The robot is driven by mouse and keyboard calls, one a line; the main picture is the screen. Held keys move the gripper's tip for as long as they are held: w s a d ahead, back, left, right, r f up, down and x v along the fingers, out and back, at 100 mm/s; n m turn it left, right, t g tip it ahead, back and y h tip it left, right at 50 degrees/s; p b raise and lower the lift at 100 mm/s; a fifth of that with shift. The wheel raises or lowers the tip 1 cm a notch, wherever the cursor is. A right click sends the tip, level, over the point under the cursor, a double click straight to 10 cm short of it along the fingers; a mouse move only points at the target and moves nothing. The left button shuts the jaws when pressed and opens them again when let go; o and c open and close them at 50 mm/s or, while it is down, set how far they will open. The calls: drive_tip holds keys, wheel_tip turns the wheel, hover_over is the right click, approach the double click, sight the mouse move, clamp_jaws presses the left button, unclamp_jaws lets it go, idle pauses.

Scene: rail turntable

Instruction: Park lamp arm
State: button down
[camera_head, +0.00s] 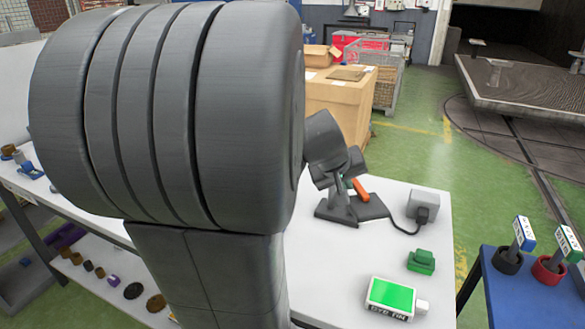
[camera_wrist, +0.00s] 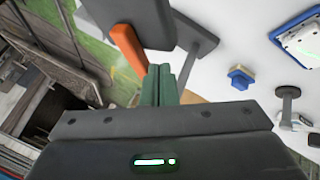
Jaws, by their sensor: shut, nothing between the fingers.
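The dark grey lamp (camera_head: 350,210) stands on the white table, its flat base joined by a black cord to a grey box (camera_head: 424,205). An orange bar (camera_head: 361,190) shows beside its post. In the wrist view, the orange bar (camera_wrist: 130,47) is just left of my gripper's fingertips (camera_wrist: 160,68); I cannot tell whether they touch. A dark grey lamp part (camera_wrist: 140,18) lies beyond them. My gripper's green fingers are shut together and empty. In the head view my large grey arm link hides much of the table, and I cannot make out the fingers there.
On the white table (camera_head: 330,262) are a green block (camera_head: 421,261) and a green-screened device (camera_head: 391,298). A blue table (camera_head: 510,290) with small signs stands right. Cardboard boxes (camera_head: 340,100) are behind. Green floor is open beyond the table.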

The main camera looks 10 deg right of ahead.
drive_tip(key=shift+s+d+p, duration=0.15)
drive_tip(key=shift+d+p, duration=0.15)
drive_tip(key=shift+d, duration=0.85)
drive_tip(key=shift+a, duration=0.1)
